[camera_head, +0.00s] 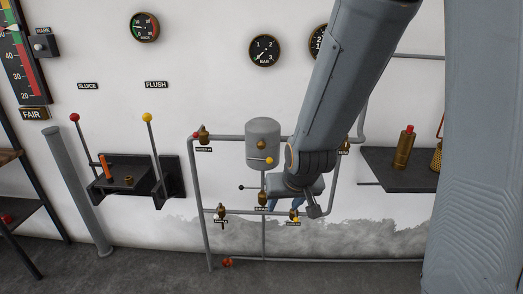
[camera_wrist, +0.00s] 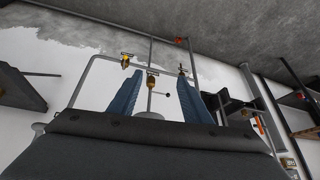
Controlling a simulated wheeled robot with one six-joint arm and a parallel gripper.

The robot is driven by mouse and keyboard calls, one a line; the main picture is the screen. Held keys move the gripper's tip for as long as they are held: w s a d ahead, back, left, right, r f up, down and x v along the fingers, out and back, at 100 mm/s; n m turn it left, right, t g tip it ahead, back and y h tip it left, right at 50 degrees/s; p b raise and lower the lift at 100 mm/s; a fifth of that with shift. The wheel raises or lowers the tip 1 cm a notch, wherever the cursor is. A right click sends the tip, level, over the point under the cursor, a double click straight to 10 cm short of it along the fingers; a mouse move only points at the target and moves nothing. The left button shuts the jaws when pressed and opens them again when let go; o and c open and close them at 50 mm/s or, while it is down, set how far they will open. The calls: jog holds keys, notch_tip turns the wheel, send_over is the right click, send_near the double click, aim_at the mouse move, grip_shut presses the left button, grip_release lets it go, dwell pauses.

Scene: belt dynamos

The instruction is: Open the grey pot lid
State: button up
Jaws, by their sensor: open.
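The grey pot (camera_head: 263,145) is an upright cylinder with a rounded top, mounted on the pipework against the wall in the head view. I cannot make out a separate lid edge. A brass fitting and a yellow-knobbed lever (camera_head: 268,160) sit on its front. My gripper (camera_head: 285,203) is below and right of the pot, apart from it, with its blue fingers spread. In the wrist view my gripper (camera_wrist: 160,78) is open and empty, and a brass valve (camera_wrist: 151,81) shows between the fingers, farther off. The pot is mostly hidden there.
Thin pipes with brass valves surround the pot. A black-balled lever (camera_head: 241,187) sticks out left of my gripper. A dark shelf (camera_head: 397,181) with brass canisters is at right; a bracket with levers (camera_head: 138,189) is at left.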

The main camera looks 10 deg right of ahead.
jog(key=w+t+b, duration=0.2)
jog(key=w+t, duration=0.3)
jog(key=w, duration=0.5)
jog(key=m+t+h+b, duration=0.1)
jog(key=m+t+b, duration=0.1)
jog(key=t, duration=0.5)
send_near(262, 147)
jog(key=w, duration=0.6)
jog(key=w+p, duration=0.1)
jog(key=w, duration=0.3)
jog(key=shift+d+f, duration=0.15)
jog(key=shift+p, duration=0.3)
grip_shut()
